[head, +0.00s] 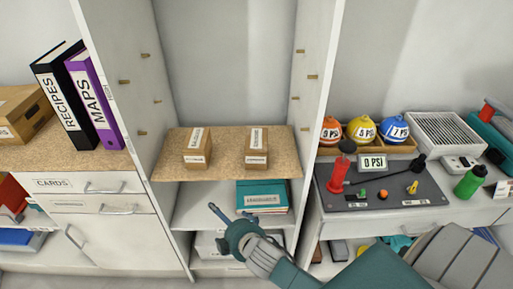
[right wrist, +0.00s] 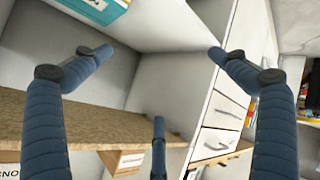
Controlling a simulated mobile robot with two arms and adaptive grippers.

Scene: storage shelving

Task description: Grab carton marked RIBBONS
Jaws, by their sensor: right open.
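Two small brown cartons stand side by side on a cork-coloured shelf board: a left carton (head: 208,143) and a right carton (head: 268,143). Each has white labels on its top and front, too small to read, so I cannot tell which is marked RIBBONS. My right gripper (head: 232,212) is below and in front of the board, apart from both cartons. In the right wrist view its fingers (right wrist: 158,65) are spread and empty. Part of a labelled carton (right wrist: 118,163) shows at the bottom there. My left gripper is not in view.
The tall white cabinet's side walls flank the board (head: 228,172). A teal box (head: 276,190) sits on the shelf below. Binders (head: 65,95) and another carton (head: 22,108) stand left. A workbench with a control panel (head: 385,190) is at right. The board between the cartons is clear.

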